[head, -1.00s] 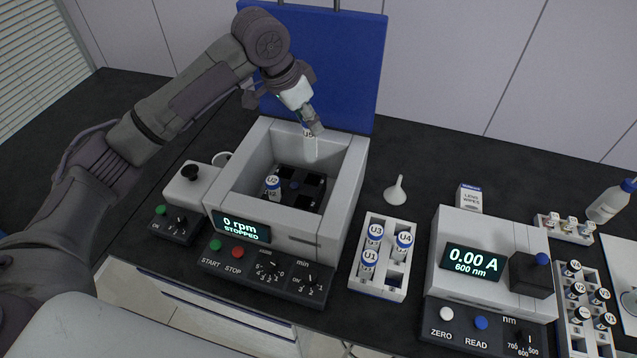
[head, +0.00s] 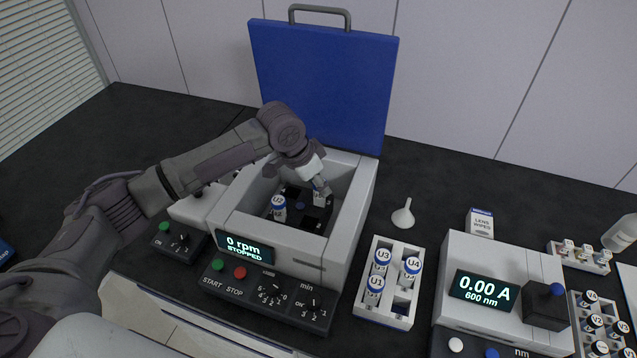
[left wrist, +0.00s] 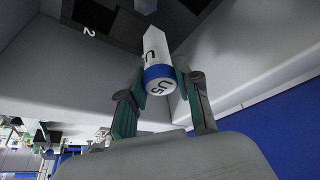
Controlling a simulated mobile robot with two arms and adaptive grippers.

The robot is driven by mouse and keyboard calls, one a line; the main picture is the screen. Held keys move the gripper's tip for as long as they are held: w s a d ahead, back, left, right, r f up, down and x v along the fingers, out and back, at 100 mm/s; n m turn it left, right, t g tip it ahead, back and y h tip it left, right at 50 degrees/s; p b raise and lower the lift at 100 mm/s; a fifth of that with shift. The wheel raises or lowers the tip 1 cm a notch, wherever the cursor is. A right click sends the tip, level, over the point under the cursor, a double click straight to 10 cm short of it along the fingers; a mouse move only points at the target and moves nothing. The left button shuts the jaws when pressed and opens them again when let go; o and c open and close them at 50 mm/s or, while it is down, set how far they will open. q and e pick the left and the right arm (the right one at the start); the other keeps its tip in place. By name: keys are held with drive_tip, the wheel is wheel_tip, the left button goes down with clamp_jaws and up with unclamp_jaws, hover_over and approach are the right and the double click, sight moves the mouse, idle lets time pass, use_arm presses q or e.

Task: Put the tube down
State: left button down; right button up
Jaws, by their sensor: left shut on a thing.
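My left gripper (head: 320,187) is shut on the tube U5 (head: 319,200), inside the open centrifuge (head: 345,215). In the left wrist view, the white tube U5 (left wrist: 160,48) with its blue-ringed cap sits between both fingers (left wrist: 163,88), its body pointing at the dark rotor (left wrist: 95,15). I cannot tell whether its lower end is in a rotor slot. Another tube, U2 (head: 279,207), stands in the left side of the rotor (head: 296,217). The centrifuge display reads 0 rpm, STOPPED. My right gripper is not in view.
The blue lid (head: 325,85) stands open behind the chamber, whose walls surround my gripper. A white rack (head: 371,313) with tubes U1, U3 and U4 stands to the right.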

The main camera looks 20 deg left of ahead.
use_arm(q)
drive_tip(key=shift+f, duration=0.5)
drive_tip(key=c, duration=0.8)
unclamp_jaws()
drive_tip(key=shift+f, duration=0.1)
drive_tip(key=b+v, duration=0.1)
drive_tip(key=v, duration=1.1)
drive_tip(key=shift+b, duration=0.4)
